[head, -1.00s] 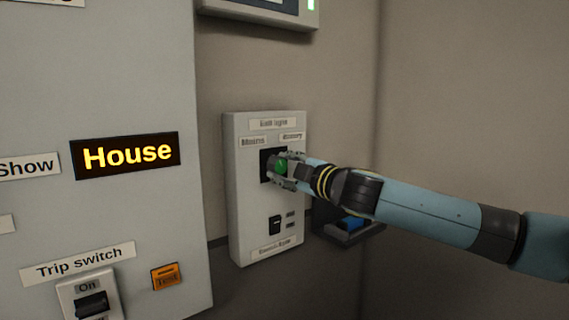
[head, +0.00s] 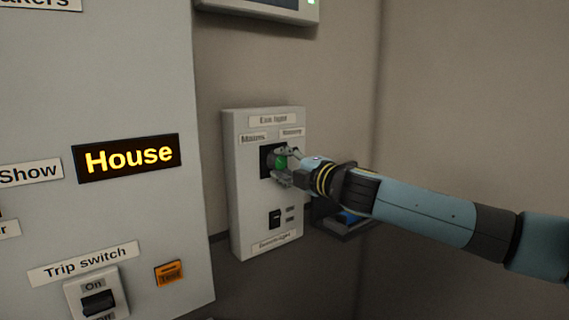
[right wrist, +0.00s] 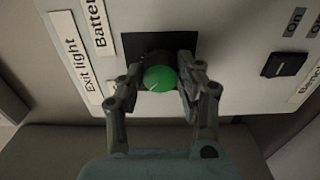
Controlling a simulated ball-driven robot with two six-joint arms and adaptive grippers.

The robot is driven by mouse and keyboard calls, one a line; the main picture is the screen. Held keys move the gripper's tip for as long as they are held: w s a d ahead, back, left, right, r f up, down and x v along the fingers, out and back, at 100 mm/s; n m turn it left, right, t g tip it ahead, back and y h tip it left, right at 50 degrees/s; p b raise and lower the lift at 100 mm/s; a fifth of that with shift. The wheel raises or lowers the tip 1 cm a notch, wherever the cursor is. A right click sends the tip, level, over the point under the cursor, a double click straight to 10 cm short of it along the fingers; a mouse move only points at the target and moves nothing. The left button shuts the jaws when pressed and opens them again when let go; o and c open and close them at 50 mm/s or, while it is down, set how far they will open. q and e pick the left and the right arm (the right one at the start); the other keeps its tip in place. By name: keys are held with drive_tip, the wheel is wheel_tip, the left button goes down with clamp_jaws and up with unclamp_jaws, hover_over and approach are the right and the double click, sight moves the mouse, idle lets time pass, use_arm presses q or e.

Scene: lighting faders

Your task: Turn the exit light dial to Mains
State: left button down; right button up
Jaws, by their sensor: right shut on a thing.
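The exit light panel (head: 240,200) is a pale box on the wall, with a Mains label (head: 253,138) at upper left and a Battery label (head: 291,132) at upper right. Its green round dial (head: 280,161) sits on a dark square plate below these labels. My right gripper (head: 285,166) is shut on the dial, one finger above and one below it. The right wrist view shows the green dial (right wrist: 160,79) between both fingers, with a short pale mark on its face. The Mains label is outside that view. My left gripper is not in view.
A small black switch (head: 275,219) sits lower on the same panel. A dark holder with a blue part (head: 347,217) is behind and below my right wrist. A large grey cabinet (head: 150,220) with a lit House sign (head: 128,158) stands at left.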

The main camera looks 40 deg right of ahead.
drive_tip(key=shift+f, duration=0.1)
drive_tip(key=o, duration=1.2)
drive_tip(key=shift+c, duration=0.2)
drive_tip(key=s+a, duration=0.1)
drive_tip(key=s, duration=1.1)
drive_tip(key=shift+a, duration=0.25)
